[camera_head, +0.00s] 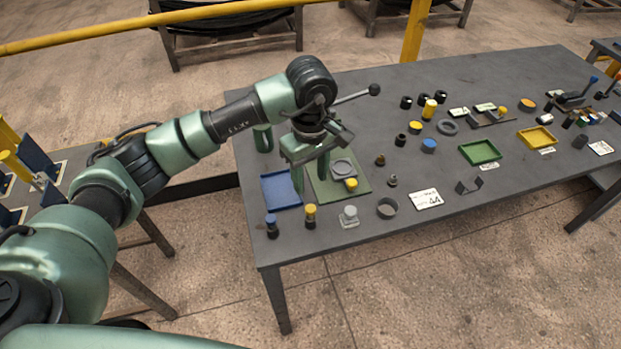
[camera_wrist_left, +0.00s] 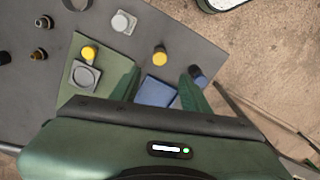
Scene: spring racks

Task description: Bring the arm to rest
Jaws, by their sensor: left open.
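My left gripper (camera_head: 311,178) is open and empty, above the left end of the grey table (camera_head: 400,105). Its two green fingers point down over a green mat (camera_head: 350,190) and the edge of a blue tray (camera_head: 281,189). In the left wrist view the fingers (camera_wrist_left: 160,95) stand apart, with the blue tray (camera_wrist_left: 157,92) showing between them. A grey ring-shaped fixture (camera_head: 342,166) and a yellow-topped piece (camera_head: 351,184) are on the mat. My right gripper is not in view.
A blue-capped piece (camera_head: 271,224), a yellow-capped piece (camera_head: 310,214) and a grey piece (camera_head: 349,215) stand along the front edge. A dark ring (camera_head: 387,208), a white label card (camera_head: 425,199), a green tray (camera_head: 480,152) and a yellow tray (camera_head: 536,138) lie to the right.

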